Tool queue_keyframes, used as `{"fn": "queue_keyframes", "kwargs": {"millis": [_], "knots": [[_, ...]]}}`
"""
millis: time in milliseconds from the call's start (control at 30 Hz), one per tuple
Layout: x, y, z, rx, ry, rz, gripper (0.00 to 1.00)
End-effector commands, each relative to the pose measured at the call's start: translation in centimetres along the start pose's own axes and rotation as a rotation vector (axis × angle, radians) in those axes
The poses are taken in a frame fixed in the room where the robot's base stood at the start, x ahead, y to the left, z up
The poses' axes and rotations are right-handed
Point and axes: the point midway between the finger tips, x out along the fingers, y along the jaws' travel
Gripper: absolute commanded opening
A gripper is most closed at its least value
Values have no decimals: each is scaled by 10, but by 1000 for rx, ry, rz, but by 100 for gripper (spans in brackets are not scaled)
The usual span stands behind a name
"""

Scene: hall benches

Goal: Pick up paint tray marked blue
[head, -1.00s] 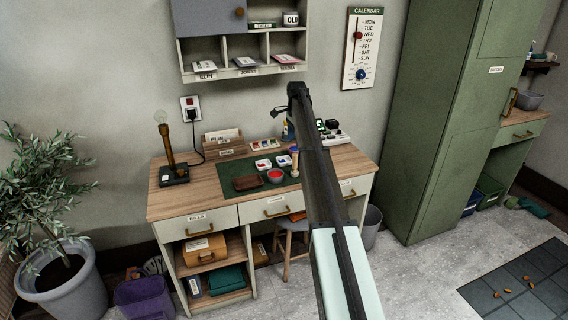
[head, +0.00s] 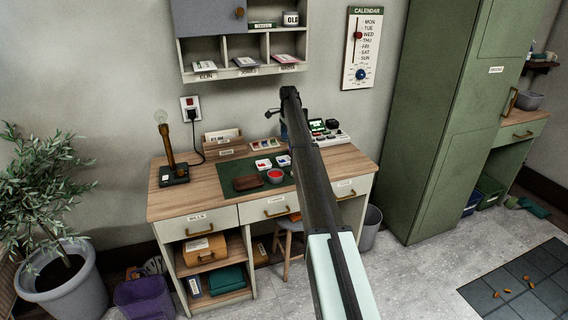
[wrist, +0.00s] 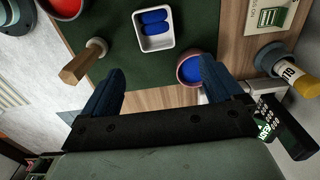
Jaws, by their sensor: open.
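The paint tray with blue (wrist: 153,26) is a small white tray holding blue ovals; it lies on the green mat (wrist: 112,28) at the top middle of the wrist view. In the head view a white tray with blue (head: 283,160) shows beside my arm. My gripper (wrist: 162,66) is open and empty, its two dark fingers spread below the tray in the wrist picture and apart from it. A mauve bowl of blue paint (wrist: 190,68) sits close to the right finger. My arm hides the gripper in the head view.
A white tray with red (head: 263,163), a red paint bowl (head: 275,176) and a brown tray (head: 247,183) share the mat. A wooden-handled tool (wrist: 83,62) stands near the left finger. The desk's left front (head: 180,205) is clear.

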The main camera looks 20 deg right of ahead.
Motion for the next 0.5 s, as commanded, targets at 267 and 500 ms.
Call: {"fn": "queue_keyframes", "kwargs": {"millis": [267, 500], "knots": [[43, 1, 0, 0, 0, 1, 94], [54, 2, 2, 0, 0, 0, 94]]}}
